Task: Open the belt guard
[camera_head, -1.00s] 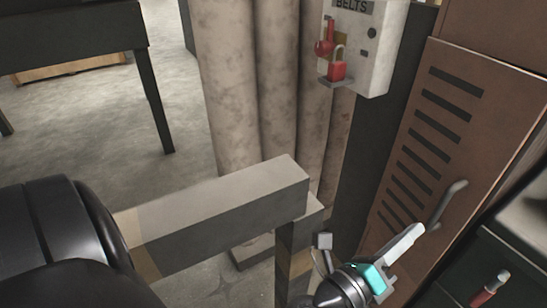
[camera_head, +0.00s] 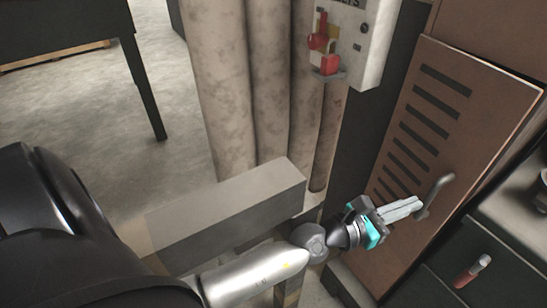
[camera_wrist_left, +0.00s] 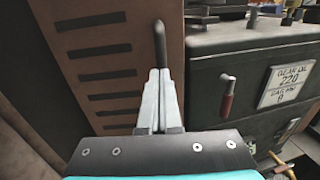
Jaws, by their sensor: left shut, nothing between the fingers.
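The belt guard (camera_head: 425,135) is a brown panel with a column of dark slots, standing at the right in the head view; it looks closed. It also fills the left of the left wrist view (camera_wrist_left: 105,55). The fingers (camera_wrist_left: 160,75) hide the lower handle in the wrist view. My right gripper is out of view.
A grey control box (camera_head: 352,45) with a red lever and red padlock hangs above. A dark cabinet (camera_head: 485,240) with a red-handled lever (camera_head: 472,271) stands right of the guard.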

